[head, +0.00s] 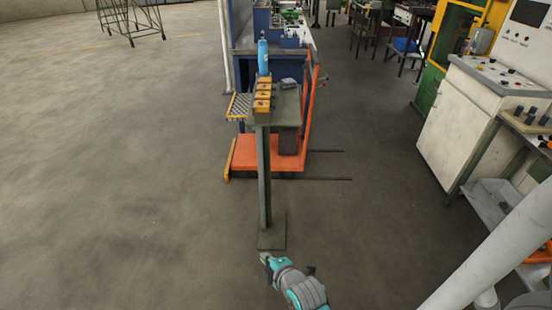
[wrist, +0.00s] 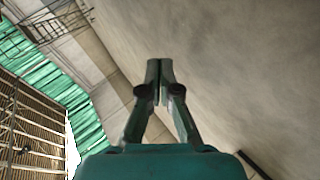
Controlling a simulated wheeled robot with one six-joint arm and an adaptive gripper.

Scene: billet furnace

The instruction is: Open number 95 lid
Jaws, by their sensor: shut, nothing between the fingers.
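No number 95 can be read in either view, so I cannot tell which part is its lid. A narrow post stand (head: 265,180) carries a row of small orange-yellow blocks (head: 262,98) at its top; any markings on them are too small to read. My gripper (head: 266,258) is low in the head view, appearing just below the stand's foot plate. In the wrist view my gripper (wrist: 159,68) has its fingertips together, with nothing between them. It points at a plain grey surface, and no lid shows there.
An orange cart (head: 270,153) stands behind the post, with a blue workbench (head: 243,60) farther back. A white control console (head: 468,120) and a grey shelf table (head: 490,200) are on the right. Open concrete floor (head: 110,190) lies to the left.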

